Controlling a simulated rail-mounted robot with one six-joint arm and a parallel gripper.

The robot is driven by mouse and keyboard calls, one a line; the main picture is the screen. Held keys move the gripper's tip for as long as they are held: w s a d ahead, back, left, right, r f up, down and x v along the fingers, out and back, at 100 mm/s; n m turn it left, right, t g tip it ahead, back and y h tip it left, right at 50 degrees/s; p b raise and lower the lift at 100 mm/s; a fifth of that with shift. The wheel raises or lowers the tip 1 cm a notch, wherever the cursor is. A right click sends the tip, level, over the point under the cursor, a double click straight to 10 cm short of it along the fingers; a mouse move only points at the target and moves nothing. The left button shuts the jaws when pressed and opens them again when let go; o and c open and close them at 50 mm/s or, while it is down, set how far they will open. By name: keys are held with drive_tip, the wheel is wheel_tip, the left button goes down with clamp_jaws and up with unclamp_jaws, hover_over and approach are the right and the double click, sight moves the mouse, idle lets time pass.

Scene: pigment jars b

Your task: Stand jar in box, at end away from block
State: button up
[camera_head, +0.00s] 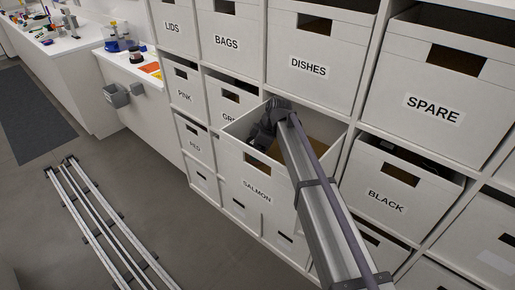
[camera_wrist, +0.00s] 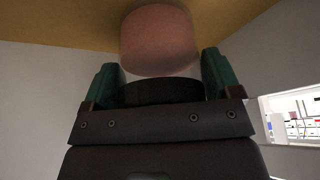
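The box (camera_head: 240,176) labelled SALMON is pulled out of the shelf and open at the top. My arm reaches into it from above, and my gripper (camera_head: 264,132) is low at its left part in the head view. In the wrist view, a salmon-pink jar (camera_wrist: 158,38) with a black lid (camera_wrist: 162,92) sits between the two green fingers of my gripper (camera_wrist: 159,68). The fingers appear to close on the lid's sides. The jar's far end is towards the box's tan floor (camera_wrist: 60,18); whether it touches cannot be told. No block shows; my arm hides part of the inside.
A pale box wall (camera_wrist: 40,90) is close on the left in the wrist view. Floor rails (camera_head: 105,225) lie at the left.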

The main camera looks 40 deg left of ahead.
drive_tip(key=shift+o, duration=1.3)
drive_tip(key=p+v, duration=1.1)
drive_tip(key=v, duration=0.1)
drive_tip(key=shift+r, duration=0.25)
drive_tip(key=shift+a, duration=0.1)
